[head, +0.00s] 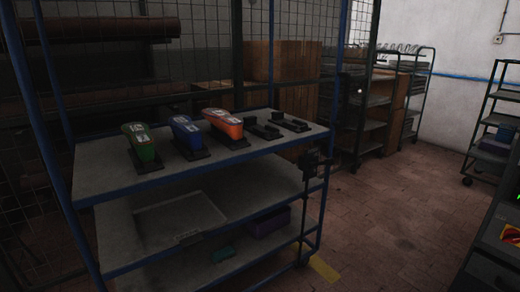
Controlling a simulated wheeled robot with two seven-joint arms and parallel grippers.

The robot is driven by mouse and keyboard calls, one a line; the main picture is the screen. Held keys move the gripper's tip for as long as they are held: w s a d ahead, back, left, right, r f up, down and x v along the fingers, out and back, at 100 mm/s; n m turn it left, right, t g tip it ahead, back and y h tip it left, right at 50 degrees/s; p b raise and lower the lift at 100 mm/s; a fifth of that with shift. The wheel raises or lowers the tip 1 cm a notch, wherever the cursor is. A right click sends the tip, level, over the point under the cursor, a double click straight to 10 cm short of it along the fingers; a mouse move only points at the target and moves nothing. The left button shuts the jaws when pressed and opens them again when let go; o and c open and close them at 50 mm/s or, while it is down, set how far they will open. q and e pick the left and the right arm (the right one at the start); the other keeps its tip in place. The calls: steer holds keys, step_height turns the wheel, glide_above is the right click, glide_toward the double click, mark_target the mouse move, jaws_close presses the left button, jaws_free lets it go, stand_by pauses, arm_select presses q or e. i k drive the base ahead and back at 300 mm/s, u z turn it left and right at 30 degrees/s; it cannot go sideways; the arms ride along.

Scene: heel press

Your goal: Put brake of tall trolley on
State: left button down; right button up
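A tall trolley (190,172) with a blue tube frame and grey shelves stands in front of me, filling the left and middle of the head view. Its posts run up past the top edge. A dark bracket-like part (314,160) sits at its front right corner, with a thin dark rod running down from it towards the bottom corner. A small dark part, perhaps a castor (303,259), shows at the foot of that corner. I cannot make out a brake lever or whether it is on. Neither of my grippers is in view.
Green (142,145), blue (186,132) and orange (223,123) shoe-like forms stand on the top shelf beside empty dark holders (263,131). A purple box (267,221) lies lower down. Other racks (372,120) stand behind. A dark machine (496,245) is at right. The tiled floor (395,205) between is clear.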

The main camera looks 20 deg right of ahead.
mark_target(329, 161)
steer(key=z, duration=0.4)
steer(key=i, duration=1.35)
steer(key=z, duration=0.9)
